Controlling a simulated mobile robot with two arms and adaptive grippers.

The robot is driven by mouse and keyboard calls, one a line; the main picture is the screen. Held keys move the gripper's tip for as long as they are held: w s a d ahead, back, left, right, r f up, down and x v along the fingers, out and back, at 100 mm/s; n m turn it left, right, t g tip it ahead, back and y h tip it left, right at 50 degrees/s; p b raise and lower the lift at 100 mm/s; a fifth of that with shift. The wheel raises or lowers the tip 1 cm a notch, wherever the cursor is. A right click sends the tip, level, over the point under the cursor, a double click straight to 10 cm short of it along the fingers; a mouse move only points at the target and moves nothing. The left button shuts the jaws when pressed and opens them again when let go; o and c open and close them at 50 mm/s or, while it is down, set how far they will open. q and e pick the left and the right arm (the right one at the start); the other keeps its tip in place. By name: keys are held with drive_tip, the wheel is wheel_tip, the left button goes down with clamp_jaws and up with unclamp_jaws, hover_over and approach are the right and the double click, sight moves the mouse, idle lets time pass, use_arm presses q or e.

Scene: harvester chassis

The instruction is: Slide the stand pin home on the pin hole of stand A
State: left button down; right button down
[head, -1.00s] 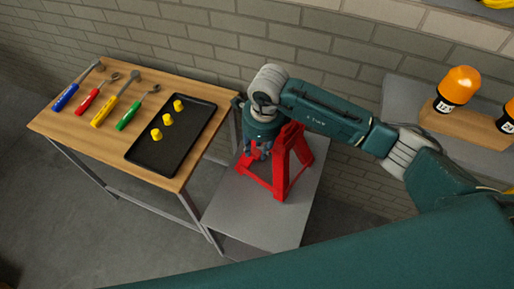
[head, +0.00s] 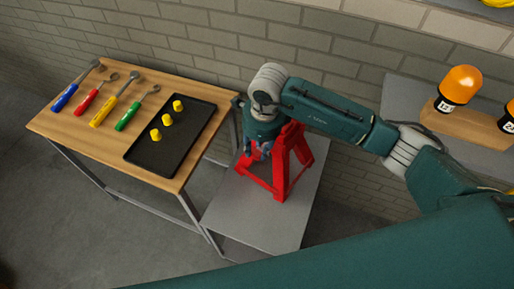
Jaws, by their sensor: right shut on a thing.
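The red stand (head: 281,179) stands on a grey table, in the middle of the head view. I take it for stand A, though no label shows. My right gripper (head: 257,152) points down at the left side of the stand, close to its upper part. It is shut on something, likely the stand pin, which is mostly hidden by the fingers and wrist. The pin hole is hidden too, so I cannot tell whether pin and hole touch or line up. My left gripper is not in view.
The grey table (head: 226,219) has bare room in front of the stand. A wooden table (head: 66,121) at left bears several hand tools and a black tray (head: 158,162) with three yellow pieces. A brick wall is behind.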

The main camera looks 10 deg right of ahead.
drive_tip(key=shift+w+d+b, duration=0.95)
drive_tip(key=shift+w+d, duration=0.35)
drive_tip(key=shift+d, duration=0.2)
drive_tip(key=c, duration=1.7)
unclamp_jaws()
drive_tip(key=shift+d, duration=0.1)
drive_tip(key=shift+c, duration=0.2)
drive_tip(key=o, duration=0.5)
drive_tip(key=shift+r, duration=0.1)
